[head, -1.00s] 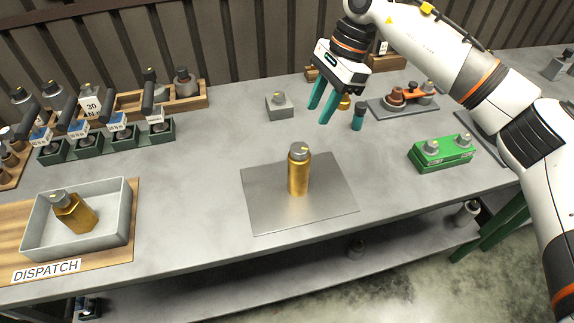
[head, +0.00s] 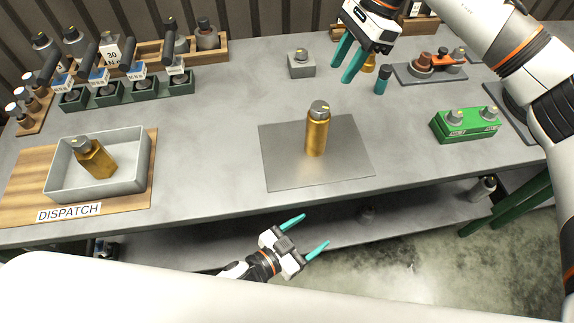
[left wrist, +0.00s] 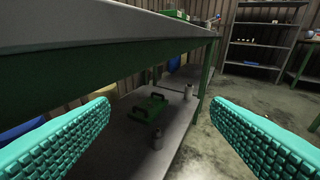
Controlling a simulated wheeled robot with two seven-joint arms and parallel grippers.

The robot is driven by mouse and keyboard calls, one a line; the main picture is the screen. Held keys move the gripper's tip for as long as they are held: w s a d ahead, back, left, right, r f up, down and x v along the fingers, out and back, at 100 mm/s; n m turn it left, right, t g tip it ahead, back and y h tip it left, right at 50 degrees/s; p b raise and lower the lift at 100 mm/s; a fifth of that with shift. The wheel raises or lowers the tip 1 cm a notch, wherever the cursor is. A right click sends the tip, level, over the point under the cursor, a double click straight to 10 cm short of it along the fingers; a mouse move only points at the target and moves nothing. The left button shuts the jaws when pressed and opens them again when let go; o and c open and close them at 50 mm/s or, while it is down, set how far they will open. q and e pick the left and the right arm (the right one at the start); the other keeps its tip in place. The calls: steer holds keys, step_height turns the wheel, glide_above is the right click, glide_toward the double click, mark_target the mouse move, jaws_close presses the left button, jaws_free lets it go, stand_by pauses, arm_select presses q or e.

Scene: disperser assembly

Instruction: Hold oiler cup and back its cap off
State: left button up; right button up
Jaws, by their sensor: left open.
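The oiler cup (head: 317,137) is a brass cylinder standing upright on a square metal plate (head: 285,170) in the middle of the bench. Its grey cap (head: 319,108) sits on top. My left gripper (head: 305,234) is open and empty in front of the bench, below the level of its top. In the left wrist view its teal fingers (left wrist: 160,140) are wide apart, with nothing between them. My right gripper (head: 349,62) hangs over the back of the bench, beyond the cup and to its right. Its two teal fingers are apart, with nothing seen between them.
A grey tray (head: 60,187) marked DISPATCH holds another brass cup (head: 95,160) at the left. The lower shelf (left wrist: 130,135) lies under the bench.

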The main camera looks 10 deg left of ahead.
arm_select(q)
steer(key=s+d+r+h, duration=0.1)
steer(key=d+r+h, duration=0.2)
steer(key=r, duration=0.7)
steer(key=n+t+y, duration=0.3)
steer(key=t+y, duration=0.2)
glide_toward(311, 140)
steer(key=shift+w+d+r, duration=0.2)
steer(key=shift+d, duration=0.2)
steer(key=shift+w+a+y, duration=0.1)
steer(key=shift+w+y, duration=0.2)
steer(key=x, duration=1.1)
steer(key=shift+w+d+f, duration=0.1)
steer(key=shift+w+d, duration=0.1)
steer(key=shift+w, duration=0.05)
steer(key=c, duration=1.4)
